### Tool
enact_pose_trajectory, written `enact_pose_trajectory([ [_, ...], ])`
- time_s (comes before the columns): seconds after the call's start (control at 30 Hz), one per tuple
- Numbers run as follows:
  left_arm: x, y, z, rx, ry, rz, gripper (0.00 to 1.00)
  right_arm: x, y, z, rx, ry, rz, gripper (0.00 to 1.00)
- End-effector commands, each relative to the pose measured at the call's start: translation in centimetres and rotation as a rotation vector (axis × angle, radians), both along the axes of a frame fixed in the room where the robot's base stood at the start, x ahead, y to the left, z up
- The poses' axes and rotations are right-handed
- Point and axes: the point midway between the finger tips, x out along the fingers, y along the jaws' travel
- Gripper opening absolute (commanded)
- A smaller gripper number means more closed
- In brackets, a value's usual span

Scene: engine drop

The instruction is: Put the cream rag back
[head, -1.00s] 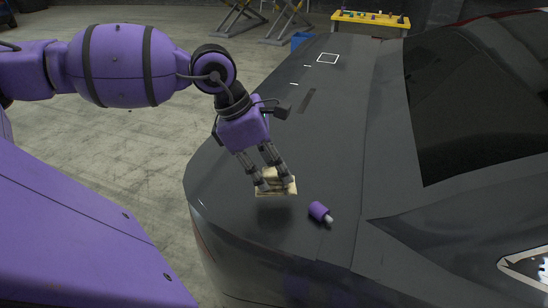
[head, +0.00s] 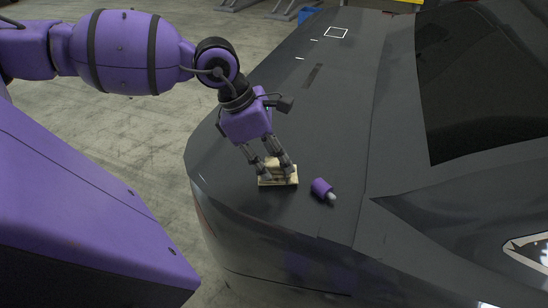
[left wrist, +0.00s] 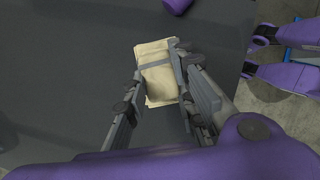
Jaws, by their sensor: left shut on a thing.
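The cream rag (head: 278,181) is a small folded stack of cloth on or just above the dark car surface, near its left edge in the head view. My left gripper (head: 274,170) is shut on it from above, with its fingers on either side. In the left wrist view the rag (left wrist: 157,78) shows between the two fingertips (left wrist: 159,84), with a grey band across it. Whether it touches the surface is hard to tell. My right gripper is not clearly seen in the head view; purple parts of mine show at the right of the left wrist view.
A purple and white cylindrical object (head: 322,189) lies just right of the rag. A white square outline (head: 336,32) and short white marks are at the far end of the dark surface (head: 335,120). A dark windscreen rises at right.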

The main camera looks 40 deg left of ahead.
Motion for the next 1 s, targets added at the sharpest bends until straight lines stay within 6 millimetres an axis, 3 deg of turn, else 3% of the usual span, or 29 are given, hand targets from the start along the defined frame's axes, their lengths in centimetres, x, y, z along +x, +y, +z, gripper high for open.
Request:
enact_pose_trajectory([
  [0.5, 0.00, -0.01, -1.04, -0.001, 0.001, 0.000, 0.00, -0.90, -0.40, -0.93, -0.010, 0.021, 0.010, 0.40],
  [0.53, 0.01, 0.00, -1.05, 0.000, 0.000, 0.000, 0.26, -0.90, -0.39, -0.93, -0.010, 0.021, 0.010, 0.40],
  [0.7, 0.02, -0.01, -0.97, 0.000, 0.000, 0.000, 0.46, -0.80, -0.35, -0.83, -0.008, 0.019, 0.010, 0.40],
  [1.0, -0.01, 0.04, -0.91, 0.000, 0.000, 0.000, 0.46, -0.47, 0.00, -0.52, 0.000, 0.010, 0.000, 0.40],
])
